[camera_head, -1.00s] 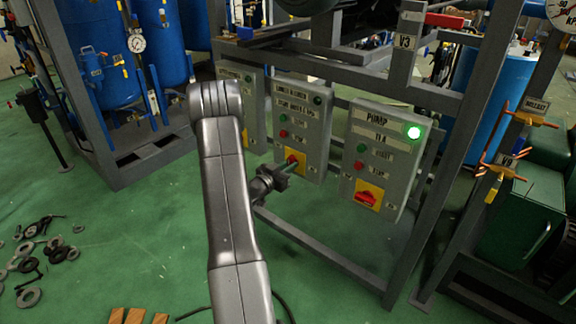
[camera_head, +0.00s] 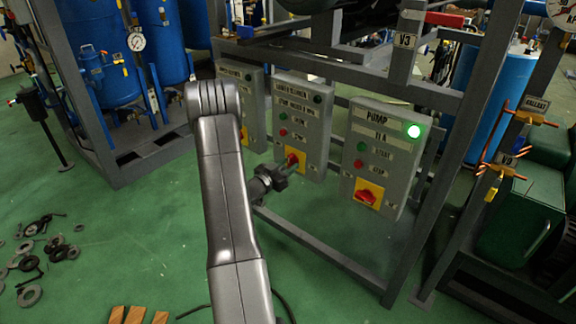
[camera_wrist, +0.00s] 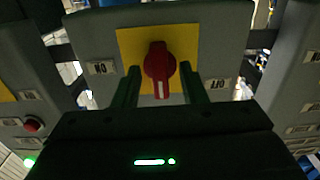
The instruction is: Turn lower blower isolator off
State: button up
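The middle grey control panel (camera_head: 312,118) has a small, only partly legible nameplate. Its red rotary isolator knob (camera_wrist: 159,62) sits on a yellow plate (camera_wrist: 127,45). My gripper (camera_wrist: 161,86) is open, with one dark finger on each side of the knob and gaps visible between. The knob's white mark points down in the wrist view, between an ON label (camera_wrist: 102,68) at left and an OFF label (camera_wrist: 217,84) at right, both appearing inverted. In the head view my gripper (camera_head: 283,171) is at the panel's lower part, partly covering the isolator (camera_head: 297,160).
The pump panel (camera_head: 385,145), with a lit green lamp (camera_head: 414,131) and its own red isolator (camera_head: 367,196), stands at right. Another panel (camera_head: 251,110) is at left, partly behind my arm. A grey frame rail (camera_head: 320,255) runs below.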

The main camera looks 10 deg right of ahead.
jog(key=p+v, duration=0.1)
jog(key=v, duration=1.2)
jog(key=b+x, duration=0.1)
jog(key=x, duration=1.2)
jog(key=shift+w+d, duration=0.25)
jog(key=shift+d, duration=0.05)
jog(key=shift+s+a, duration=0.1)
jog(key=shift+a, duration=0.05)
